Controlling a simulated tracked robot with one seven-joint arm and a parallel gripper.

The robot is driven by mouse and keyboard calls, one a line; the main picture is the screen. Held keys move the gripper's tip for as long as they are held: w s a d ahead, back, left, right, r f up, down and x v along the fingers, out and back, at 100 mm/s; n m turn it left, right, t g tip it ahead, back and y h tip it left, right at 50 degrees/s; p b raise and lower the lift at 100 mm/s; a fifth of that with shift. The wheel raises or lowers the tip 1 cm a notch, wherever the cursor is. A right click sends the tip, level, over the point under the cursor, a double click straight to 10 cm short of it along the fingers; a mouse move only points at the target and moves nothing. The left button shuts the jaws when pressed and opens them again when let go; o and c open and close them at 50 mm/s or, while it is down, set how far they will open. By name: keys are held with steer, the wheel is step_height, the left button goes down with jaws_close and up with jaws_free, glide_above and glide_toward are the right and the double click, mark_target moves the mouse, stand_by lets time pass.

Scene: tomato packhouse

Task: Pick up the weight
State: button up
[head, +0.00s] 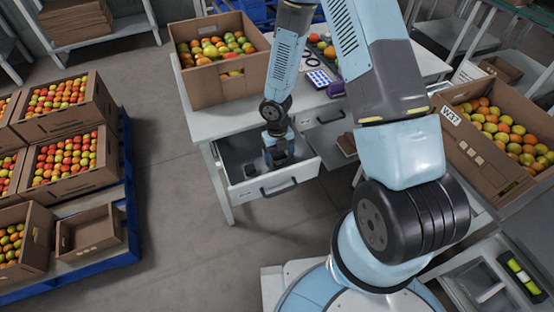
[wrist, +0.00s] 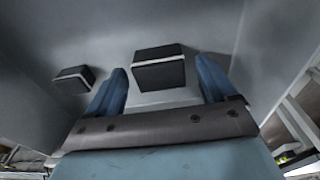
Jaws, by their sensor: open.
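My gripper (head: 277,158) reaches down into an open white drawer (head: 300,172) under the table. In the wrist view my gripper (wrist: 161,68) is open, with its two blue fingers apart. A dark block with a pale band (wrist: 160,72), which looks like a weight, lies on the drawer floor in the gap between the fingers; I cannot tell how far ahead of the fingertips it is. A second, similar dark block (wrist: 72,79) lies to the left, outside the left finger. In the head view a small dark block (head: 250,170) shows left of my gripper.
The drawer walls stand close around my gripper. On the table (head: 203,125) above are a cardboard box of tomatoes (head: 218,92) and small items. A second tomato box marked W37 (head: 478,152) stands at the right. Crates of tomatoes on a blue pallet (head: 128,190) stand at the left.

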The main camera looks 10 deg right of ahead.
steer(key=shift+f, duration=0.45)
steer(key=shift+c, duration=0.3)
steer(key=c, duration=1.4)
steer(key=shift+r, duration=0.15)
